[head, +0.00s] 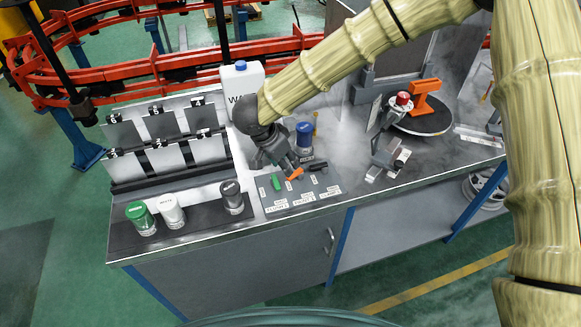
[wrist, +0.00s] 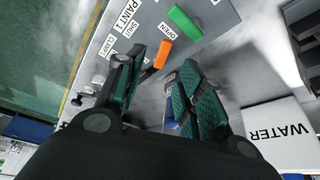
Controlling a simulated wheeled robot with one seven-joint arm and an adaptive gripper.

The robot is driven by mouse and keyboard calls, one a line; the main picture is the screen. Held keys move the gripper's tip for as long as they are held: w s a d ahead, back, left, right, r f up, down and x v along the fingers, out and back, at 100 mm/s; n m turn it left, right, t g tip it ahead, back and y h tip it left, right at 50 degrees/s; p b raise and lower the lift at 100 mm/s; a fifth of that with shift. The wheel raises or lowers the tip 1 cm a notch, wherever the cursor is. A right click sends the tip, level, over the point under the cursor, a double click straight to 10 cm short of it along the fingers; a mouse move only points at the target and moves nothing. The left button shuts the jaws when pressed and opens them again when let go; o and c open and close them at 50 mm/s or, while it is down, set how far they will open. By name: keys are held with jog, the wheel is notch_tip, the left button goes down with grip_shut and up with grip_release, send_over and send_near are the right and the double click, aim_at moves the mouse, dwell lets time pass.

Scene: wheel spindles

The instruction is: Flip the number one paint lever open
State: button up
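A grey control panel (head: 325,186) lies on the bench top with a green lever (head: 277,183), an orange lever (head: 295,174) and a black lever (head: 318,165). My gripper (head: 290,166) hangs just above the panel, its tips close to the orange lever. In the wrist view, the fingers (wrist: 158,72) are apart, with the orange lever (wrist: 163,54) showing just beyond and between the tips; contact cannot be told. The green lever (wrist: 184,23) is outside them. An OPEN label (wrist: 167,31) and a SHUT label (wrist: 133,28) are near the orange lever. The black lever is hidden there.
A blue-capped jar (head: 304,139) stands close behind the panel. A white WATER jug (head: 242,84) is behind my gripper. Green (head: 140,217), white (head: 171,211) and dark (head: 232,197) jars stand to the left. A turntable (head: 425,120) is at the right.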

aim_at(294, 175)
jog(key=x, duration=0.3)
jog(key=w+p+x, duration=0.1)
jog(key=x, duration=0.2)
jog(key=shift+w+f, duration=0.15)
jog(key=shift+f, duration=0.05)
jog(key=shift+s+d+f+p, duration=0.15)
jog(key=shift+s+f+p, duration=0.15)
jog(key=shift+f, duration=0.2)
jog(key=shift+w+f, duration=0.3)
jog(key=shift+w, duration=0.05)
jog(key=shift+s+r, duration=0.1)
